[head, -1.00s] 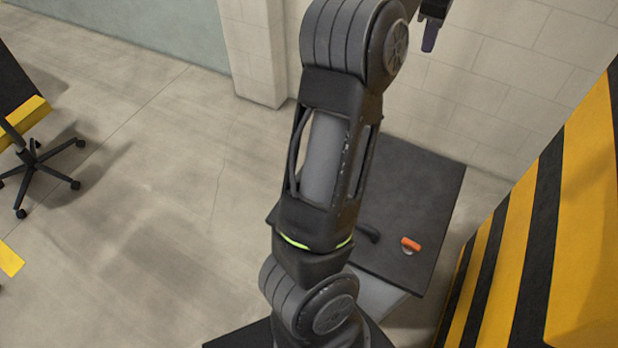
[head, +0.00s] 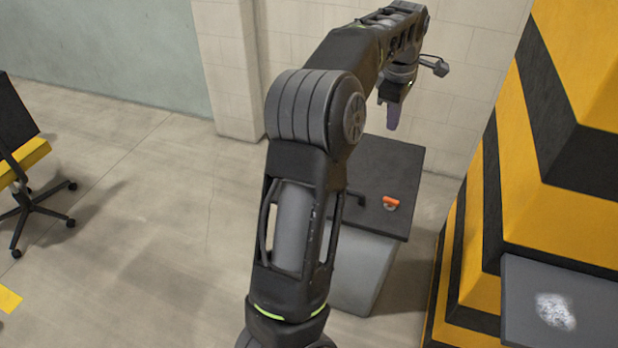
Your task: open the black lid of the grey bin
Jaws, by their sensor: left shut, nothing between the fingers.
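The grey bin (head: 362,273) stands on the floor in the middle of the view. Its black lid (head: 388,163) lies flat over the top, closed as far as I can see. A dark handle (head: 353,195) shows on the lid near my arm, and an orange-topped item (head: 391,203) sits near the lid's right front edge. My left gripper (head: 393,116) is shut and empty, pointing down in front of the back wall and above the far part of the lid. My left arm hides the left part of the bin and lid. My right gripper is out of view.
A yellow and black striped block (head: 575,150) stands close on the right of the bin. A dark grey panel with a white patch (head: 565,305) juts out at lower right. A black and yellow chair (head: 25,165) is at far left. The floor between is clear.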

